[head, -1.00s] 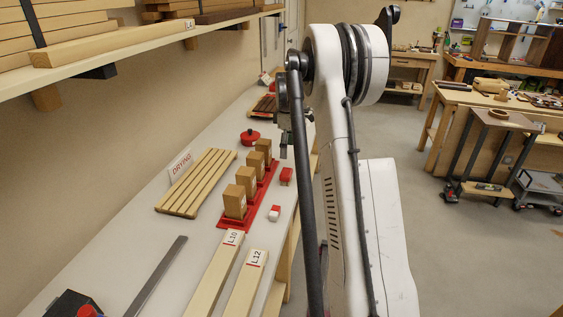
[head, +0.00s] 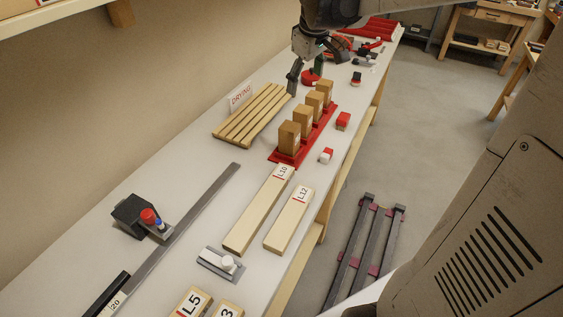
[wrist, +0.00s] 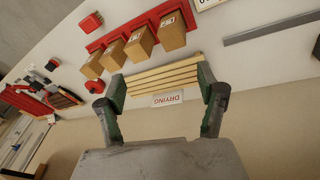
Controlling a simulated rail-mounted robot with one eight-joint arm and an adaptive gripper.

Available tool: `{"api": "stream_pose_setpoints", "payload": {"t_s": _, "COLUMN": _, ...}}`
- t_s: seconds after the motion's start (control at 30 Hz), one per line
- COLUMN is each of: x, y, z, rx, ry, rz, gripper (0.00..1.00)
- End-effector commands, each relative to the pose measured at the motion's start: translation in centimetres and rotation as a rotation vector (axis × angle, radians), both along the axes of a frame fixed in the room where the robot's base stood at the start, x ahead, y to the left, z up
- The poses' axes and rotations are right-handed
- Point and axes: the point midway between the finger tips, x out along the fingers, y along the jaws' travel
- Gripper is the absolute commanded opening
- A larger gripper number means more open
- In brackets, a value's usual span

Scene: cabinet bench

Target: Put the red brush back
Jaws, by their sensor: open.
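My gripper (head: 303,78) is open and empty above the bench, near the far end of the slatted drying rack (head: 247,114). In the wrist view its two green-padded fingers (wrist: 161,88) stand wide apart, with the rack (wrist: 163,78) between and beyond them. No item is clearly recognisable as the red brush. A small red block-shaped item (head: 343,119) lies right of the red block holder; a red item shows in the wrist view (wrist: 91,22). A red-and-white item (head: 326,155) lies nearer, and a dark item with red (head: 356,78) farther off.
Several wooden blocks (head: 289,138) stand in the red holder (head: 280,158). A DRYING sign (head: 241,96) stands behind the rack. A round red object (head: 311,77) is close to my gripper. Boards (head: 257,212) and a long metal strip (head: 190,230) lie nearer. A shelf overhangs the left.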

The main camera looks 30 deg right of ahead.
Motion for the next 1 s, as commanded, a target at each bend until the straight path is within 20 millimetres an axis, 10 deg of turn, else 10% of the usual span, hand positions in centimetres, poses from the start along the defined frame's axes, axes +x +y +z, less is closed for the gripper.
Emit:
{"api": "stream_pose_setpoints", "payload": {"t_s": 0.5, "x": -11.7, "y": 11.0, "z": 0.1, "rx": 0.084, "ry": -0.192, "rz": -0.148, "gripper": 0.7}}
{"api": "stream_pose_setpoints", "payload": {"t_s": 1.0, "x": -20.6, "y": 16.7, "z": -4.3, "rx": 0.214, "ry": -0.338, "rz": -0.262, "gripper": 0.7}}
